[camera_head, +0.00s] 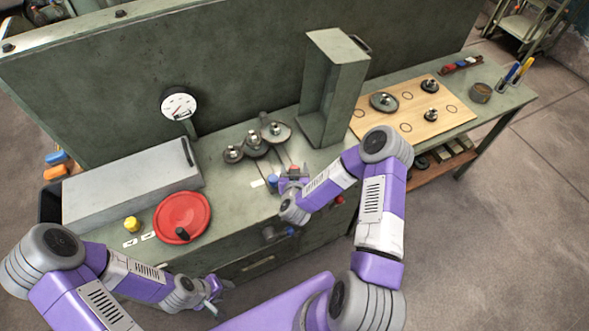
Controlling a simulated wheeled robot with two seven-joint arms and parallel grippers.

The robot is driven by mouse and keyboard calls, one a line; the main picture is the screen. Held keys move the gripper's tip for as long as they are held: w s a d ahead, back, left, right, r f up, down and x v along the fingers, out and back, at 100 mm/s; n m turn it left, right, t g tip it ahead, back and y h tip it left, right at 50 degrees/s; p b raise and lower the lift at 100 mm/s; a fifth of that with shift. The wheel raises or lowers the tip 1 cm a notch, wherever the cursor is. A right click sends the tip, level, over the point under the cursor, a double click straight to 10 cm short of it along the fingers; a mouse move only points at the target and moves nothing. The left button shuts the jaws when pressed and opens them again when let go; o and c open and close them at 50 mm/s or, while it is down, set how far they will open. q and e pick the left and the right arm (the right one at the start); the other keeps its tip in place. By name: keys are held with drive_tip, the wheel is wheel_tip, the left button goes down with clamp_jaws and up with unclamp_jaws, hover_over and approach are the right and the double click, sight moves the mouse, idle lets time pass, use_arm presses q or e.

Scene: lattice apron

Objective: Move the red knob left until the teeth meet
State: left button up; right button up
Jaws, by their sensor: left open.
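The small red knob (294,169) stands on the bench in front of a group of toothed wheels. A blue knob (272,181) is just left of it. The wheels are a left gear (233,155), a middle gear (256,148) and a right gear (277,132); whether their teeth touch is too small to tell. My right gripper (291,181) is at the red knob, close in front of it; whether its fingers grip the knob is unclear. My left gripper (219,293) is open and empty, low in front of the bench.
A red handwheel (183,217), a yellow knob (131,224) and a grey box (135,185) are on the left of the bench. A gauge (179,106) stands behind. A tall green housing (333,90) and a wooden board (445,112) are to the right.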

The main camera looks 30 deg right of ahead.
drive_tip(key=v, duration=0.7)
drive_tip(key=shift+s+a+r, duration=0.1)
drive_tip(key=shift+s+a, duration=0.05)
drive_tip(key=shift+s, duration=0.15)
idle(0.5)
